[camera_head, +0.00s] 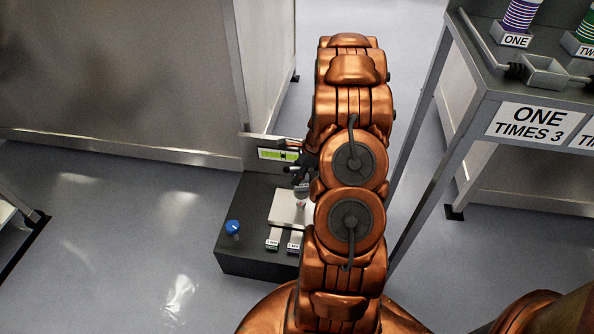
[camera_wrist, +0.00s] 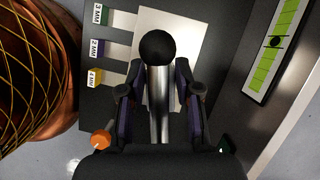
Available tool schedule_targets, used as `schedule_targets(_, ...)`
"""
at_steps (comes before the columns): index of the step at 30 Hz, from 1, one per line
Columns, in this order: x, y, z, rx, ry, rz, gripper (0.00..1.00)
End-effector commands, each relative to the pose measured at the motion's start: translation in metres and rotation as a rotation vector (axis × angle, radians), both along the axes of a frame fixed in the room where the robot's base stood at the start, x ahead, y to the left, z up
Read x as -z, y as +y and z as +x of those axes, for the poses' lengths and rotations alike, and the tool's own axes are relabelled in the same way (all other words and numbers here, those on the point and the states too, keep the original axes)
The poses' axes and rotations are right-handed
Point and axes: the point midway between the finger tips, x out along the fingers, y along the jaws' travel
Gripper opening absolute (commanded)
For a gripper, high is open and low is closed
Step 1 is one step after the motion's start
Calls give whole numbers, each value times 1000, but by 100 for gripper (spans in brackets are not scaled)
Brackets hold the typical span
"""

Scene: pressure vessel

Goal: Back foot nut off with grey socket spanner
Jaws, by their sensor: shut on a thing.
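My gripper (camera_wrist: 160,106) is shut on a pale metal rod (camera_wrist: 159,88) with a black round end, seen from above between the two fingers. The rod is over a white plate (camera_wrist: 185,25) on a dark block. I cannot tell from the views whether this rod is the grey socket spanner. In the head view a small grey piece (camera_head: 301,191) shows at the white plate, beside my arm, which hides much of my gripper. No back foot or nut can be made out in either view.
The dark block (camera_head: 255,262) stands on the floor and carries a green-lit display (camera_head: 278,155), a blue knob (camera_head: 233,227) and labelled strips (camera_wrist: 117,48). An orange knob (camera_wrist: 101,139) shows in the wrist view. A grey rack (camera_head: 470,100) stands close on the right; open floor lies left.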

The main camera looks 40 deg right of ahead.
Motion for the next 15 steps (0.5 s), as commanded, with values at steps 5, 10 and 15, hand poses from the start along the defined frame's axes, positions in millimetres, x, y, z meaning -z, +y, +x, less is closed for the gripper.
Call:
schedule_targets(5,9,1,0,0,1,1,0)
schedule_targets(10,18,1,1,-1,-1,2,0)
schedule_targets(15,26,1,1,-1,-1,2,0)
